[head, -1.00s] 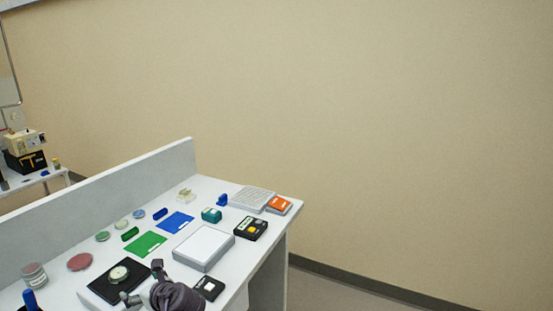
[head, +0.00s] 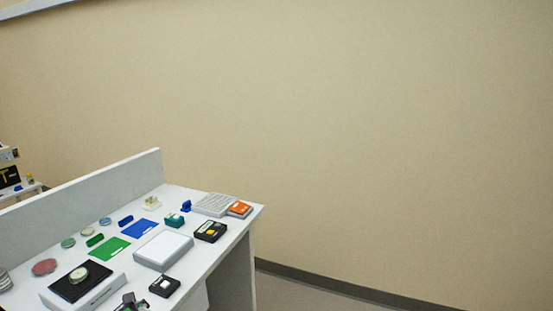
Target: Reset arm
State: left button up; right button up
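A small dark grey part of a gripper (head: 131,301), most likely my left, shows at the bottom edge, in front of the black-topped device. Most of it is cut off, and its opening cannot be told. I see nothing held in the visible part. My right gripper is not in view.
A white bench (head: 210,258) at lower left holds a black-topped device (head: 100,290), a white-topped flat device (head: 163,249), green (head: 110,249) and blue (head: 140,229) mats, a black box (head: 211,231) and an orange-topped item (head: 240,209). A low partition (head: 90,193) stands behind. Floor right of the bench looks clear.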

pick_arm(q)
jog(key=s+d+f+n+g+h, duration=0.1)
jog(key=s+d+f+n+h, duration=0.3)
jog(key=s, duration=0.4)
jog(key=s+d+f+n+h, duration=0.1)
jog(key=s+d+f+n, duration=0.25)
jog(key=s+n, duration=0.4)
jog(key=s+d+r+n+g+h, duration=0.1)
jog(key=s+d+n+h, duration=0.3)
jog(key=s, duration=0.4)
jog(key=s+d+n+g+h, duration=0.1)
jog(key=s+d+n+h, duration=0.1)
jog(key=s+d+n, duration=0.5)
notch_tip(320, 180, down, 26)
jog(key=s+a+f+m+g+b, duration=0.1)
jog(key=s+m+b, duration=0.1)
jog(key=m+b, duration=0.1)
jog(key=s+a+f+g+b, duration=0.1)
jog(key=s+f, duration=0.7)
jog(key=f, duration=0.2)
jog(key=s+a+f+b, duration=0.1)
jog(key=s+a+f, duration=0.1)
jog(key=s+f, duration=0.7)
jog(key=shift+a+f+g, duration=0.25)
jog(key=shift+f+g, duration=0.15)
jog(key=shift+f, duration=0.3)
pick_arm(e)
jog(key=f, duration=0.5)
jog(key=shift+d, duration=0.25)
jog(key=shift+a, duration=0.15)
